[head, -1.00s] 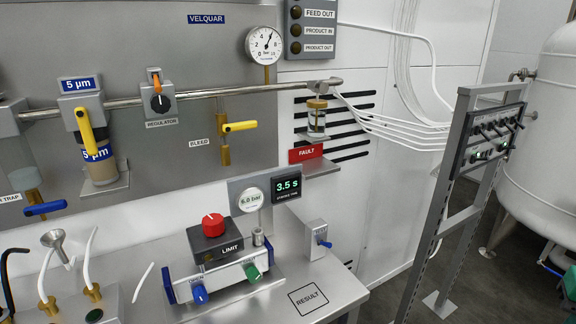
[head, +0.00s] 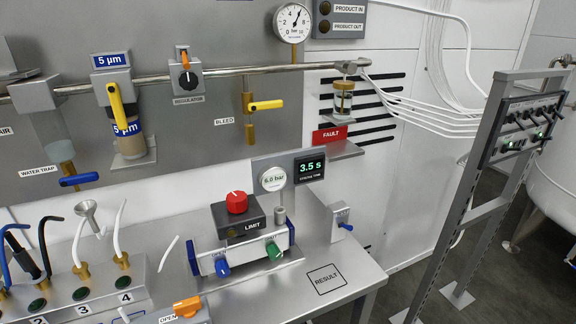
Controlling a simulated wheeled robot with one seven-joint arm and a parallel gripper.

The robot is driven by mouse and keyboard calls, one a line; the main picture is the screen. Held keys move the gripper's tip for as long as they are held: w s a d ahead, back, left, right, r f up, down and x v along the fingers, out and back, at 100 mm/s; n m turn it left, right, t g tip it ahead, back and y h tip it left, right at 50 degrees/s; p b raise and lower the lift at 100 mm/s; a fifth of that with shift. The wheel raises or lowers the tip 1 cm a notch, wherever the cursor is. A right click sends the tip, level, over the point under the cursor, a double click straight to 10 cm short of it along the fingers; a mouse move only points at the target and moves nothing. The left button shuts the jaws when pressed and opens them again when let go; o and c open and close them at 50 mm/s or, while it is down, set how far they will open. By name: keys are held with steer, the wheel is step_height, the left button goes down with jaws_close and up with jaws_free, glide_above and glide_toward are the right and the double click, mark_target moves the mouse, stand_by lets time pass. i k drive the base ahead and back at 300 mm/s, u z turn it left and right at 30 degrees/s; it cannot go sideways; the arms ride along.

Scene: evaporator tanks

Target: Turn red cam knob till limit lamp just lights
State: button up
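The red cam knob (head: 237,202) sits on top of a dark box labelled LIMIT (head: 240,222), with a pale mark on its top. A small dark amber spot (head: 232,233) beside the LIMIT label looks like a lamp and shows no clear glow. The box stands on a silver block (head: 208,264) with a blue knob (head: 222,268) and a green knob (head: 273,251) on its front. Behind it a display (head: 311,167) reads 3.5 s and a round gauge (head: 272,179) reads 6.0 bar. My gripper is not in view.
The block stands on a steel bench (head: 290,290) with a RESULT square (head: 325,279) at right. Numbered ports with tubes (head: 80,285) and an orange lever (head: 187,305) lie at left. A small box with a blue toggle (head: 341,222) stands to the right. A grey panel frame (head: 480,190) stands beyond the bench.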

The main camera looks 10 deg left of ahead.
mark_target(236, 200)
steer(key=u, duration=0.85)
steer(key=k, duration=0.6)
steer(key=u, duration=0.3)
steer(key=i, duration=0.5)
